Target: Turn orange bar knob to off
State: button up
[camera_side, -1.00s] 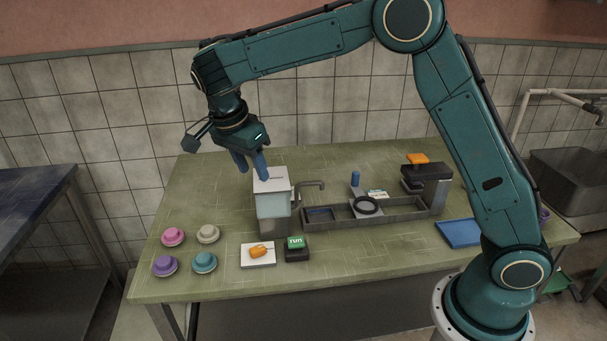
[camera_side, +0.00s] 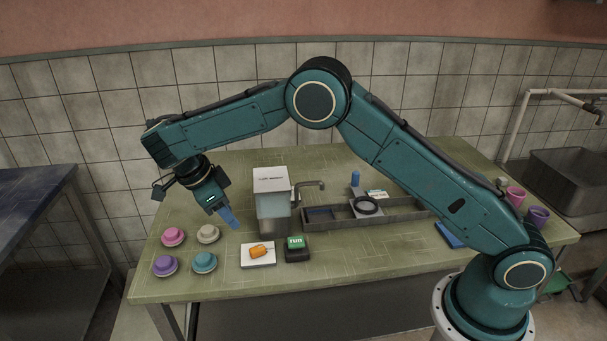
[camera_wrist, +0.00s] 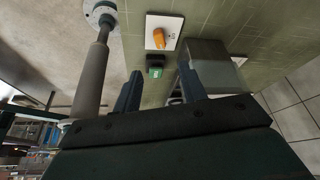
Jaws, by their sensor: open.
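The orange bar knob (camera_side: 260,251) sits on a white plate (camera_side: 247,262) near the front edge of the table. In the wrist view the knob (camera_wrist: 159,38) is at the top centre, ahead of the fingertips, on its white plate (camera_wrist: 173,21). Its bar lies at a slight tilt in the side view. My gripper (camera_side: 229,218) is open and empty, above and to the left of the knob, pointing down. In the wrist view the two blue fingers (camera_wrist: 160,82) are apart with nothing between them. The gripper does not touch the knob.
A green "run" button (camera_side: 296,243) stands right of the plate. Behind it are a soy milk tank (camera_side: 271,203) with a tap and a long grey trough (camera_side: 404,211). Several coloured round lids, including a teal one (camera_side: 204,261), lie left of the plate. Pink and purple cups (camera_side: 538,216) stand at the right.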

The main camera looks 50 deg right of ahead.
aim_at(257, 248)
jog(key=shift+x, duration=6.8)
grip_shut()
